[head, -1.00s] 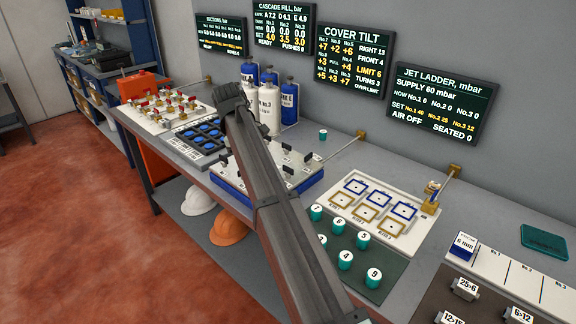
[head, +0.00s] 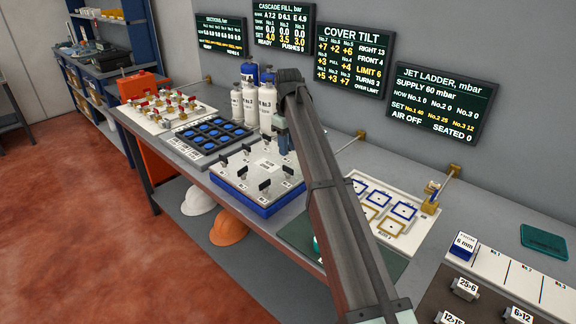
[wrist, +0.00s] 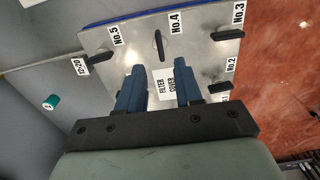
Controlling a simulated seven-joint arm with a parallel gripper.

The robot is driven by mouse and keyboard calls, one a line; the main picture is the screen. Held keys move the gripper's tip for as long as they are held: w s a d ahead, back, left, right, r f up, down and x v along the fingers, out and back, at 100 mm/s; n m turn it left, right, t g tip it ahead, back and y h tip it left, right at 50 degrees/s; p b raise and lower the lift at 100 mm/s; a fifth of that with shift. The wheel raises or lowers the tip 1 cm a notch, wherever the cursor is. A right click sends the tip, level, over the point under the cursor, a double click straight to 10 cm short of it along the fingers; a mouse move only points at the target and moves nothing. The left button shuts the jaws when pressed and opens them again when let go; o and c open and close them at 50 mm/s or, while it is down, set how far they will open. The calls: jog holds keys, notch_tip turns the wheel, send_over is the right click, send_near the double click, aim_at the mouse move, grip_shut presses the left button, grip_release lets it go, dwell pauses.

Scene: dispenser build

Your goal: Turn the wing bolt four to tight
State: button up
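The filter cover is a pale metal plate (head: 232,178) on a blue base, with several dark wing bolts around its edge. It fills the upper wrist view (wrist: 200,50). Wing bolt four (wrist: 158,45), by the label No.4, stands upright in the picture, its wing pointing toward my gripper's gap. My gripper (wrist: 158,65) is open and empty above the cover, its two blue fingers apart either side of the line to that bolt. The fingers do not appear to touch it. In the head view my gripper (head: 284,143) hangs over the cover's far right part; bolt four cannot be singled out there.
Wing bolts five (wrist: 98,62), three (wrist: 228,35) and two (wrist: 220,87) stand nearby. White and blue bottles (head: 266,108) stand behind the cover. A wall screen headed COVER TILT (head: 346,60) reads LIMIT 6, TURNS 3, OVER LIMIT. A teal cap (wrist: 51,102) lies on the bench.

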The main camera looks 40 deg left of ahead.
aim_at(288, 172)
notch_tip(288, 172, down, 8)
jog(key=shift+r, duration=0.15)
dwell(0.4)
grip_shut()
